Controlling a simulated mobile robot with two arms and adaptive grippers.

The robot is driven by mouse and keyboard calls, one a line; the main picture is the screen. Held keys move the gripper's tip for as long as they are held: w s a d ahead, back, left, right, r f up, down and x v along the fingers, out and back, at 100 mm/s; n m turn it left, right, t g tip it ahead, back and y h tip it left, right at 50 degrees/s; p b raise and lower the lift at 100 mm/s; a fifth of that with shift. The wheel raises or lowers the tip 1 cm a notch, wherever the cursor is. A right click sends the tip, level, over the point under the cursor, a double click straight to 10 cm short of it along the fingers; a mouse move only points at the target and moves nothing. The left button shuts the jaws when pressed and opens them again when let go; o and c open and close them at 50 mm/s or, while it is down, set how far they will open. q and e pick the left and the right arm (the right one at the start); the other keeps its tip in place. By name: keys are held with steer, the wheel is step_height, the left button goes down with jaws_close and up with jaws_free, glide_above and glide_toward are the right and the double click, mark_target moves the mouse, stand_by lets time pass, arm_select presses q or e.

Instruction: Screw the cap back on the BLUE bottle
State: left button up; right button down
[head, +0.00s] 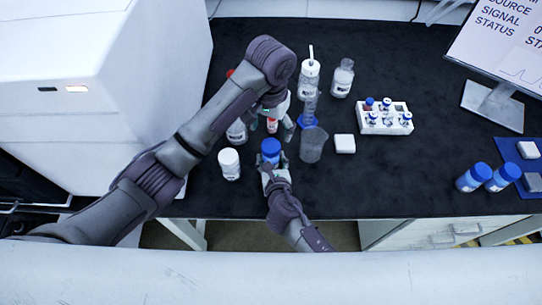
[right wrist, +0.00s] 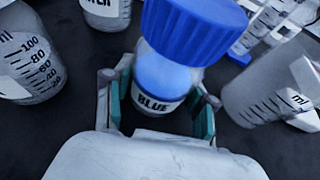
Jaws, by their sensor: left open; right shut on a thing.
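The BLUE bottle (right wrist: 158,100) stands upright between the fingers of my right gripper (right wrist: 158,118), which is shut on its body. In the right wrist view a ribbed blue cap (right wrist: 195,28) sits over the bottle's top; I cannot tell how tightly it is seated. In the head view the blue cap (head: 271,147) shows just beyond my right gripper (head: 272,167). My left gripper (head: 272,122) is open, above and behind the capped bottle and apart from it. A small orange-labelled container (head: 272,126) shows between its fingers, apparently behind them.
A white-capped bottle (head: 229,163) stands left and a beaker (head: 313,146) right of the BLUE bottle. A cylinder (head: 309,106), a wash bottle (head: 308,80) and a vial rack (head: 370,127) stand farther back or right. Bench space (head: 410,175) at right is clear.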

arm_select(q)
steer(key=shift+r, duration=0.2)
arm_select(e)
steer(key=shift+c, duration=1.4)
jaws_free()
steer(key=shift+s, duration=0.1)
steer(key=v, duration=1.2)
